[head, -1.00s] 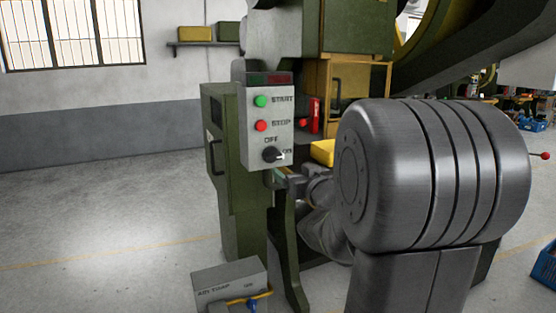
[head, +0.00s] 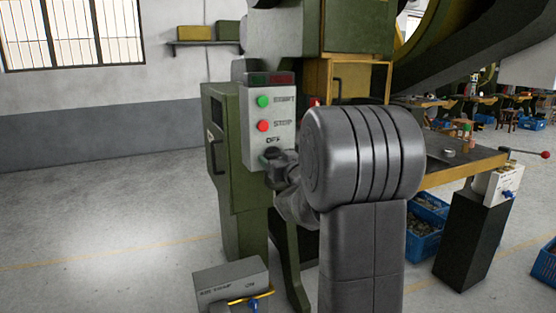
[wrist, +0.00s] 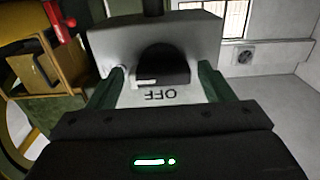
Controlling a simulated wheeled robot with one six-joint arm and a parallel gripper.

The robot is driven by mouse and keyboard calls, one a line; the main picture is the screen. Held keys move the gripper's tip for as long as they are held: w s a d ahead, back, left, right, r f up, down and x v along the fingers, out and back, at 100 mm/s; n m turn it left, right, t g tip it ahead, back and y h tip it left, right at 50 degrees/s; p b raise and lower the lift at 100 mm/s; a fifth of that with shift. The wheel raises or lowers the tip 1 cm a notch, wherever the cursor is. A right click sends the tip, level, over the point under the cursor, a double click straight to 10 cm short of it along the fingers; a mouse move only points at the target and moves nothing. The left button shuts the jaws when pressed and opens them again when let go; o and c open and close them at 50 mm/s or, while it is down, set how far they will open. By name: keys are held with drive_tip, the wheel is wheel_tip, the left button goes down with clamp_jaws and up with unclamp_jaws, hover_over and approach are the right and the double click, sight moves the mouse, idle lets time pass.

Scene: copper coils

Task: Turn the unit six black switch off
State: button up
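The black switch is a round dark knob below the word OFF on the grey control box (head: 283,141). In the head view the knob (head: 271,153) is partly hidden by my wrist and gripper. The wrist view, upside down, shows the knob (wrist: 164,62) large, with a white mark at its lower left and the letters OFF below. My gripper (wrist: 160,82) is open, one finger on each side of the knob. A gap shows on both sides near the tips. In the head view my gripper is mostly hidden at the box's lower front.
A green START button (head: 263,102) and a red STOP button (head: 263,126) sit above the switch. A grey box (head: 231,282) stands low in front. A workbench (head: 465,172) and blue crates (head: 424,240) stand at right. The floor at left is clear.

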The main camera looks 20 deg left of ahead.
drive_tip(key=c, duration=0.8)
drive_tip(key=shift+n+b, duration=0.4)
drive_tip(key=shift+b, duration=0.05)
drive_tip(key=n+b, duration=1.1)
drive_tip(key=n, duration=0.6)
drive_tip(key=shift+r, duration=0.1)
drive_tip(key=shift+n+b, duration=0.3)
drive_tip(key=shift+b, duration=0.05)
drive_tip(key=o, duration=1)
drive_tip(key=shift+a, duration=0.1)
